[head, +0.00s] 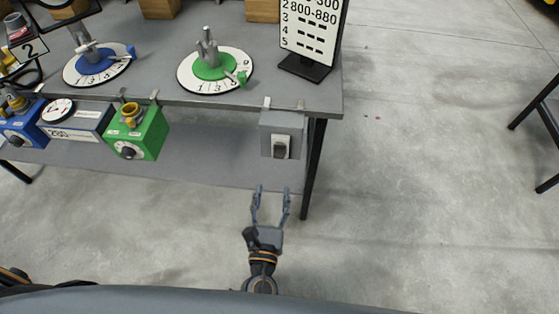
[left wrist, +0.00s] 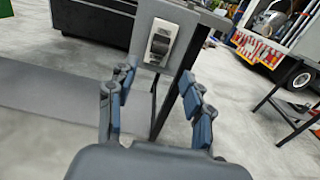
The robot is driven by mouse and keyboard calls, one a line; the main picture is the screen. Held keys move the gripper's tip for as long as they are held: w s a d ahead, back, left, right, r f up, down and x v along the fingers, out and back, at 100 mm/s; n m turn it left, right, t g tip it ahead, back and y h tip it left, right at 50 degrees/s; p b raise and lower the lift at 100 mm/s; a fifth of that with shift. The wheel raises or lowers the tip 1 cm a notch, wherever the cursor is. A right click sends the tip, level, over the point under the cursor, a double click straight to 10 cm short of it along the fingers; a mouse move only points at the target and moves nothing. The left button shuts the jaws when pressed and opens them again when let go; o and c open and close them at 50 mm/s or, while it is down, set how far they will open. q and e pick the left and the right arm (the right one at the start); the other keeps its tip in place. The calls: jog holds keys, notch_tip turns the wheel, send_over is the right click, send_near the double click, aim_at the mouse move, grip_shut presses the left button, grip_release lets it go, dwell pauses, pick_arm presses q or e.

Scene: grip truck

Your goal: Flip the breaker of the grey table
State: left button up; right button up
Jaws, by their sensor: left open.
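The grey table (head: 270,88) fills the upper left of the head view. The breaker (head: 281,146) is a dark switch in a pale plate on a grey box (head: 283,122) hung from the table's front edge at its right end. In the left wrist view the breaker (left wrist: 161,43) is upright ahead, above the space between the fingers. My left gripper (head: 271,188) is open and empty, below and in front of the box, apart from it. Its two fingers also show in the left wrist view (left wrist: 158,98). My right gripper is not in view.
A green box (head: 150,135) and blue boxes hang along the same table edge. Green (head: 215,68) and blue (head: 97,66) dials and a sign (head: 313,30) stand on top. A table leg (head: 314,165) is right of the breaker box. Open floor lies right.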

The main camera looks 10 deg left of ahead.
aim_at(279, 158)
pick_arm(q)
jog(key=w+p, duration=0.1)
jog(key=w, duration=1)
jog(key=shift+d, duration=0.15)
